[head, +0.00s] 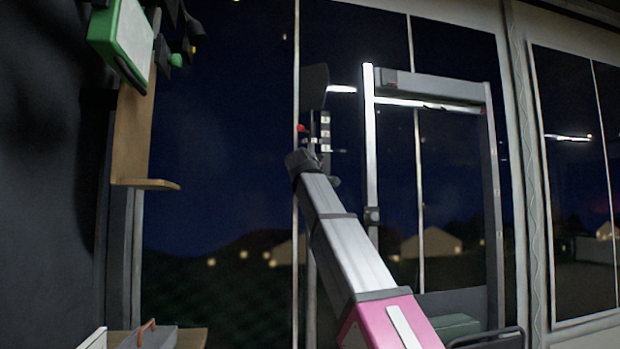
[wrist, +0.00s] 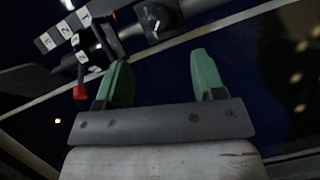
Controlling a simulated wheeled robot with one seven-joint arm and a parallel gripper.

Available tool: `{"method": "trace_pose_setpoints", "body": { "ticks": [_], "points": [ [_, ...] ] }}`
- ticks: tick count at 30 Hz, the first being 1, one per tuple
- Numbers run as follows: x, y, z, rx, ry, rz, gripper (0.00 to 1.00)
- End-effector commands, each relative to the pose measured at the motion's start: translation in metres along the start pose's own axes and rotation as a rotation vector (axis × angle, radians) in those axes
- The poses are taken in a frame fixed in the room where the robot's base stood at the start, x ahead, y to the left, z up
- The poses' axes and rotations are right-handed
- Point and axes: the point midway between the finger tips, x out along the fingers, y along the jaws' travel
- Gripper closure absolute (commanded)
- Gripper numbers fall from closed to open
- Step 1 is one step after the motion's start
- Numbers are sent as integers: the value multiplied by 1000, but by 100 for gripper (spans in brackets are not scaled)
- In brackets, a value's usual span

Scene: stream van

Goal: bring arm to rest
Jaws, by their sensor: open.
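My gripper (wrist: 160,62) shows in the wrist view with its two green fingers spread apart and nothing between them. In the head view my silver and pink arm is stretched upward toward a dark fitting with pale labels (head: 325,130) and a red knob (head: 301,128). The fingers cannot be made out there. In the wrist view the dark labelled fitting (wrist: 62,32) and the red knob (wrist: 80,92) lie beyond and left of the left finger. The knob looks apart from the finger, though the distance is hard to judge.
A grey metal frame (head: 492,190) stands right of my arm, before dark windows. At left are a wooden panel (head: 132,125) with a small ledge (head: 150,184) and a green-edged box (head: 120,35). A grey tray (head: 160,337) sits at lower left. Space between looks clear.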

Motion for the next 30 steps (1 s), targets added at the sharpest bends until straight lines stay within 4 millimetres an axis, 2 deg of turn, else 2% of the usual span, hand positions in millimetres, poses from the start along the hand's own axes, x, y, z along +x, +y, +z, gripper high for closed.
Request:
{"method": "trace_pose_setpoints", "body": {
  "ticks": [7, 11, 14, 21, 30],
  "points": [
    [1, -1, 0, 0, 0, -1, 37],
    [9, -20, 7, 13, -9, -25, 37],
    [23, -54, 20, 38, -27, -69, 37],
    [63, -170, 67, 139, -99, -223, 37],
    [88, -312, 138, 279, -221, -409, 37]
  ]
}}
